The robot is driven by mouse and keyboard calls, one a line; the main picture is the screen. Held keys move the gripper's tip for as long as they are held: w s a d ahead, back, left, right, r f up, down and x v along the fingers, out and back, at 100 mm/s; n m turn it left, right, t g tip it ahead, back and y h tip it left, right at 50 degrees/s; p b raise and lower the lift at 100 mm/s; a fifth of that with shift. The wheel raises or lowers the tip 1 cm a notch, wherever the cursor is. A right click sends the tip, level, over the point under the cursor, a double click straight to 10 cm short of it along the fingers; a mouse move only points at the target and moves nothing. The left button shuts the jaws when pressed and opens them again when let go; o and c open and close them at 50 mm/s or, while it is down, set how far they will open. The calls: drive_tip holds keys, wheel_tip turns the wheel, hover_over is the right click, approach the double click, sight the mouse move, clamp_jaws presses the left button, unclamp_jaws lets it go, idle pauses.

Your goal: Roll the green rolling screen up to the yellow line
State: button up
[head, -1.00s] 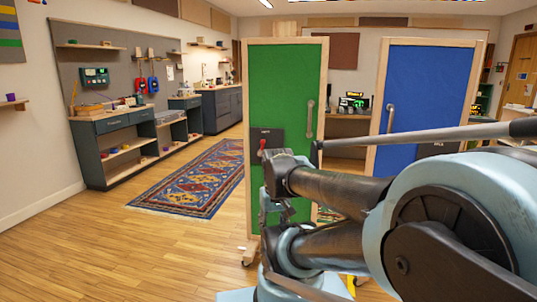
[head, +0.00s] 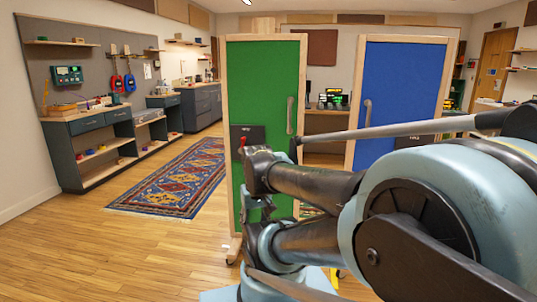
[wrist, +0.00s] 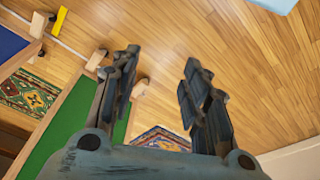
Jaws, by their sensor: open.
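The green rolling screen (head: 265,85) stands upright in a pale wood frame on casters, with a grey vertical handle (head: 290,115) on its right side. My arm crosses in front of its lower part. In the wrist view the green panel (wrist: 65,135) runs along the lower left. My gripper (wrist: 161,58) is open and empty, its two dark fingers apart over the wood floor; its left finger overlaps the screen's edge in the picture, and contact cannot be told. A short yellow strip (wrist: 59,21) lies on the floor at upper left; a bit of yellow also shows in the head view (head: 334,276).
A blue screen (head: 402,85) in a similar frame stands to the right. A patterned rug (head: 175,180) lies left of the green screen. A workbench with shelves (head: 95,150) lines the left wall. The floor at front left (head: 110,255) is clear.

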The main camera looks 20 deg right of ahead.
drive_tip(key=shift+c, duration=0.4)
drive_tip(key=w+d+r+n+t+h, duration=0.1)
drive_tip(key=w+d+r+n+h, duration=0.3)
drive_tip(key=w+d+r+n, duration=0.5)
drive_tip(key=w+d+r+n+t+h, duration=0.15)
drive_tip(key=w+d+r+h, duration=0.45)
drive_tip(key=w, duration=0.6)
drive_tip(key=w+d+r+n+t+h, duration=0.15)
drive_tip(key=w+r+n, duration=0.25)
drive_tip(key=w, duration=0.4)
drive_tip(key=w+r+n+t+h, duration=0.1)
drive_tip(key=w+r+n+h, duration=0.1)
drive_tip(key=w+r+n, duration=0.45)
drive_tip(key=w+d+r+n+t+h, duration=0.1)
drive_tip(key=w+n+t+h, duration=0.15)
drive_tip(key=w, duration=0.75)
drive_tip(key=f+x, duration=0.1)
drive_tip(key=x, duration=1.6)
drive_tip(key=shift+s+d+g, duration=0.25)
drive_tip(key=shift+d+g, duration=0.2)
drive_tip(key=shift+d, duration=0.1)
